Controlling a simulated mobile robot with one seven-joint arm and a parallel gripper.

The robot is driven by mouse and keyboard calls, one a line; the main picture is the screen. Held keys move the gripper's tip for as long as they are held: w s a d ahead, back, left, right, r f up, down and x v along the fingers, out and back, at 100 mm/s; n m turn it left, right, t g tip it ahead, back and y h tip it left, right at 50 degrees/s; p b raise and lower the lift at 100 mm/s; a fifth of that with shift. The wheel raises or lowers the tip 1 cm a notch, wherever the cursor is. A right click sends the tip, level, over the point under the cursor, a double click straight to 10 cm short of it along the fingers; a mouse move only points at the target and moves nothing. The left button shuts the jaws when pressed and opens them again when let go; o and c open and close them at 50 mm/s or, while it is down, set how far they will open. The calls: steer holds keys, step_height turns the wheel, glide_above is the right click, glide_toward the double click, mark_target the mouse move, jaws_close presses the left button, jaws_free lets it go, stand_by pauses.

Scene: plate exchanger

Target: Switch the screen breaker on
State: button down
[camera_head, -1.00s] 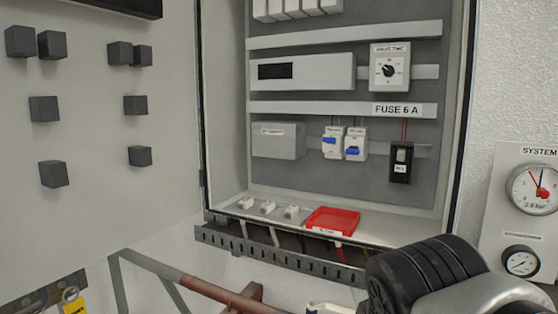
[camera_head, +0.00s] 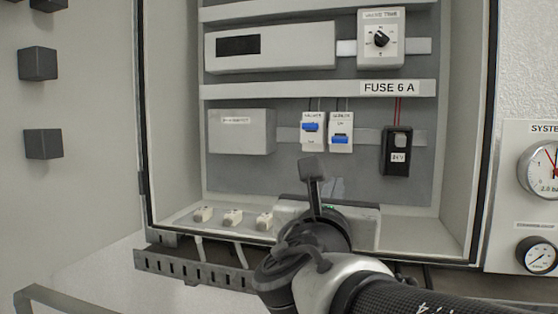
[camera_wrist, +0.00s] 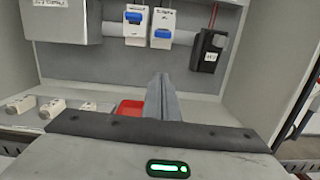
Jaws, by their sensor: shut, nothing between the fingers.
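Two white breakers with blue toggles sit side by side on the rail in the cabinet. The left breaker (camera_head: 313,132) has its toggle high; the right breaker (camera_head: 341,132) has its toggle lower. Their small labels are too blurred to read surely. Both also show in the wrist view, left (camera_wrist: 134,24) and right (camera_wrist: 162,27). My gripper (camera_wrist: 162,80) is shut and empty, its fingers pointing into the cabinet, below the breakers in the picture and apart from them.
A black fuse holder (camera_head: 396,151) is right of the breakers, a grey box (camera_head: 241,132) left. Several white connectors (camera_head: 233,217) and a red tray (camera_wrist: 128,108) are on the cabinet floor. The open door (camera_head: 75,190) is left; gauges (camera_head: 536,255) are right.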

mark_target(340, 138)
steer(key=shift+w+a+r+n, duration=0.1)
steer(key=shift+a+r+n, duration=0.1)
steer(key=shift+a+n, duration=0.1)
steer(key=shift+d, duration=0.1)
steer(key=x, duration=1)
steer(key=r, duration=0.1)
steer(key=s+r+p, duration=0.1)
steer(key=r+p, duration=0.1)
steer(key=shift+s+a+r, duration=0.3)
steer(key=shift+s+a, duration=0.05)
steer(key=shift+r, duration=0.15)
